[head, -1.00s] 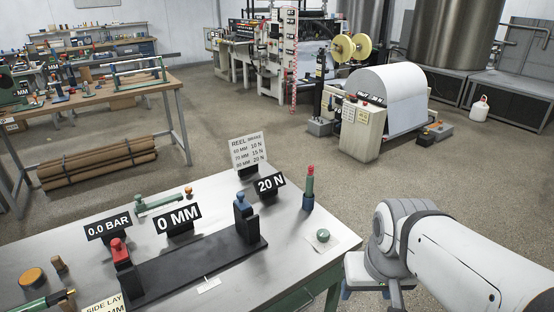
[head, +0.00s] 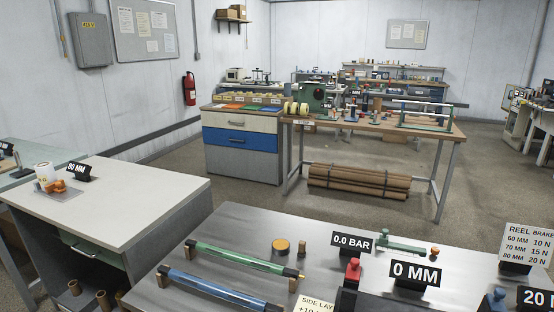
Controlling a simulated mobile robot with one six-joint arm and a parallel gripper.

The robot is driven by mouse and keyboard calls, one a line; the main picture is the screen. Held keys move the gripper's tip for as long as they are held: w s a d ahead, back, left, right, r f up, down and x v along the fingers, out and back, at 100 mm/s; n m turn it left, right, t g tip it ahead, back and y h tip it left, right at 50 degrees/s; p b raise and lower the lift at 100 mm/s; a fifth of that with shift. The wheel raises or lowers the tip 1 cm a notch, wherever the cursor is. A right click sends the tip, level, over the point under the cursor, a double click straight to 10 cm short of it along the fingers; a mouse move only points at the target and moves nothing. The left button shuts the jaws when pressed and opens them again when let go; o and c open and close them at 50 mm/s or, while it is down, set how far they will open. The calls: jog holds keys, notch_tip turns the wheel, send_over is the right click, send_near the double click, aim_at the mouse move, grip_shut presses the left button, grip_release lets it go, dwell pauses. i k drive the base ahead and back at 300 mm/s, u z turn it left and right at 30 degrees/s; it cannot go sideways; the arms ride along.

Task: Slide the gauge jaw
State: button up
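On the grey-topped cabinet at the left, a small orange piece (head: 56,186) sits beside a white roll (head: 44,172), next to a black sign reading 80 MM (head: 78,170). The orange piece looks like the gauge jaw, but it is too small to be sure. Whether it touches the roll I cannot tell. My gripper and arm are outside the head view.
The cabinet top (head: 125,185) is mostly bare. A steel table (head: 225,225) in front holds a green bar (head: 235,258), a blue bar (head: 220,288) and signs reading 0.0 BAR (head: 352,242) and 0 MM (head: 415,273). Floor shows behind both.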

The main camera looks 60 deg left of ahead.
aim_at(58, 186)
jog(key=u, duration=3.1)
jog(key=k, duration=0.9)
jog(key=u, duration=0.9)
jog(key=i, duration=1.55)
jog(key=u, duration=0.4)
jog(key=i, duration=1.55)
